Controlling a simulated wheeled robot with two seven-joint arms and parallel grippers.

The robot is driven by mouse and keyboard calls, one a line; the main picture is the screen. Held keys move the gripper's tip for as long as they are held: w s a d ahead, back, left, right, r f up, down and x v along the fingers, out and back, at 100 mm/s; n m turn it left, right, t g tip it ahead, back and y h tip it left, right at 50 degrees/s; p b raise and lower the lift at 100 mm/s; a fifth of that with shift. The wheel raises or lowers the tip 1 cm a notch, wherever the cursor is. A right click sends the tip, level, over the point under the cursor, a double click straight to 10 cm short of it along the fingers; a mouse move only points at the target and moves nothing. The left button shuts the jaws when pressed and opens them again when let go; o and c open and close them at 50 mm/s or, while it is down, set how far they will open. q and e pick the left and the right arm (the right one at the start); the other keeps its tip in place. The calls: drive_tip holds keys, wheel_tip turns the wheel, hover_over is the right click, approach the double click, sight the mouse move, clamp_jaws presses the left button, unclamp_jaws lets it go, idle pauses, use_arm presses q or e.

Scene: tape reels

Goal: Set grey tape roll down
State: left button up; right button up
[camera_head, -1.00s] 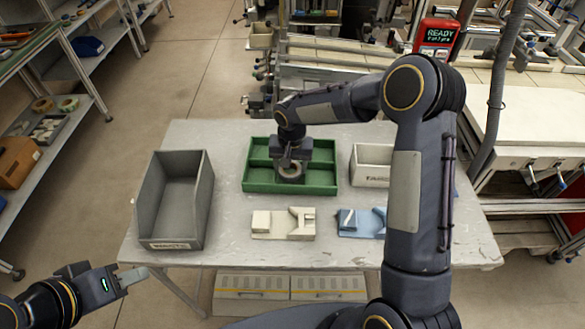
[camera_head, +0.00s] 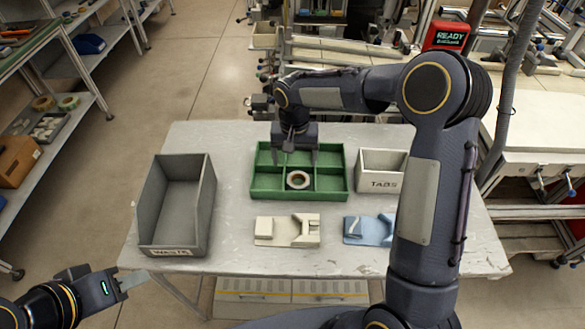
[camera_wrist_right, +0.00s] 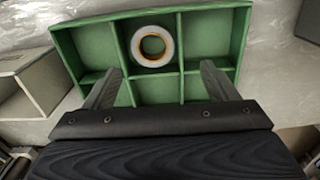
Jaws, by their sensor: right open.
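The grey tape roll (camera_head: 298,187), with an orange-brown inner core, lies flat in the front middle compartment of the green divided tray (camera_head: 257,196). The roll also shows whole in the right wrist view (camera_wrist_right: 134,46), with nothing touching it from above. My right gripper (camera_head: 298,156) is open and empty above the back part of the tray, behind the roll. In the right wrist view its two fingers (camera_wrist_right: 160,85) stand apart, clear of the roll. My left gripper (camera_head: 130,278) hangs empty off the table's front left; its jaw gap is unclear.
A grey waste bin (camera_head: 204,215) stands left of the tray and a white TABS bin (camera_head: 382,184) right of it. A cream fixture (camera_head: 287,230) and a blue fixture (camera_head: 366,230) sit in front. The table front (camera_head: 300,260) is clear.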

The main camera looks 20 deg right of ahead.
drive_tip(key=s+d+r+n+t+y, duration=0.1)
drive_tip(key=s+d+r, duration=0.2)
drive_tip(key=s+r, duration=0.35)
drive_tip(key=s+d+r+t+y, duration=0.1)
drive_tip(key=s+d+r, duration=0.3)
drive_tip(key=s+r, duration=0.25)
drive_tip(key=s+a+f+n+t+y, duration=0.1)
drive_tip(key=s+t, duration=0.2)
drive_tip(key=s, duration=1.2)
drive_tip(key=shift+s+f+t+y, duration=0.25)
drive_tip(key=shift+f+t+y, duration=0.05)
drive_tip(key=shift+f+y, duration=0.1)
drive_tip(key=shift+a, duration=0.1)
